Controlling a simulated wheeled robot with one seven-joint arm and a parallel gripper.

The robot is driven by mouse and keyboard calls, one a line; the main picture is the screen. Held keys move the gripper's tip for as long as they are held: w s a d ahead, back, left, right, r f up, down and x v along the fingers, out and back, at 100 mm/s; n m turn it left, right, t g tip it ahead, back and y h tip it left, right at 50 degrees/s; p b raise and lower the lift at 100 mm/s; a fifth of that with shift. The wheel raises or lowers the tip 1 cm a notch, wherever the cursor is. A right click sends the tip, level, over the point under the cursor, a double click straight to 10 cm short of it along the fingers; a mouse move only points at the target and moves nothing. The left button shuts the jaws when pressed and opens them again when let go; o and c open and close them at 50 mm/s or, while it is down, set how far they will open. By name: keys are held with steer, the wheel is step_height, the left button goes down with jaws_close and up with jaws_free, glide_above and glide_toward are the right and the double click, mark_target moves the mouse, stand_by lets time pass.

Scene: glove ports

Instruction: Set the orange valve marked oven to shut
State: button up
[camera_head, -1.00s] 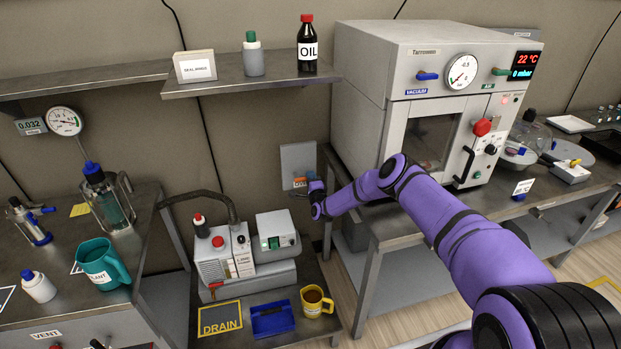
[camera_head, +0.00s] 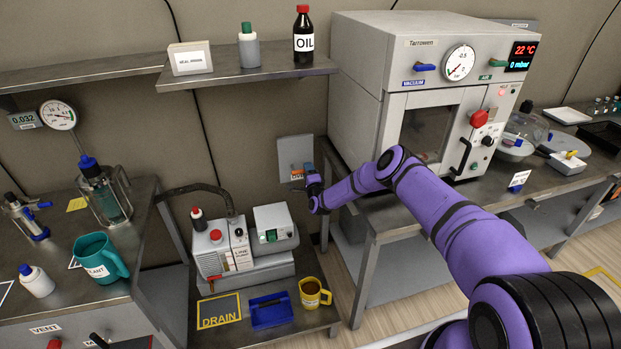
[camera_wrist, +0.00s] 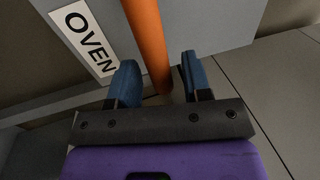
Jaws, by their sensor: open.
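The orange valve handle (camera_wrist: 150,45) is a long bar in the wrist view, beside a white label reading OVEN (camera_wrist: 85,38). In the head view a small orange patch (camera_head: 295,172) shows on the grey wall plate (camera_head: 294,147), partly hidden by my gripper. My gripper (camera_wrist: 160,80) is open. Its two blue fingers stand on either side of the bar's near end in the wrist view, with gaps showing. I cannot tell how deep the bar sits between them. My gripper also shows in the head view (camera_head: 308,174), in front of the plate.
Below are a pump (camera_head: 225,252), a grey box (camera_head: 275,232) and a yellow mug (camera_head: 314,293). A shelf (camera_head: 240,78) hangs above left.

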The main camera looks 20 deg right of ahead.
steer(key=s+f, duration=0.2)
steer(key=s, duration=0.8)
steer(key=shift+s, duration=0.2)
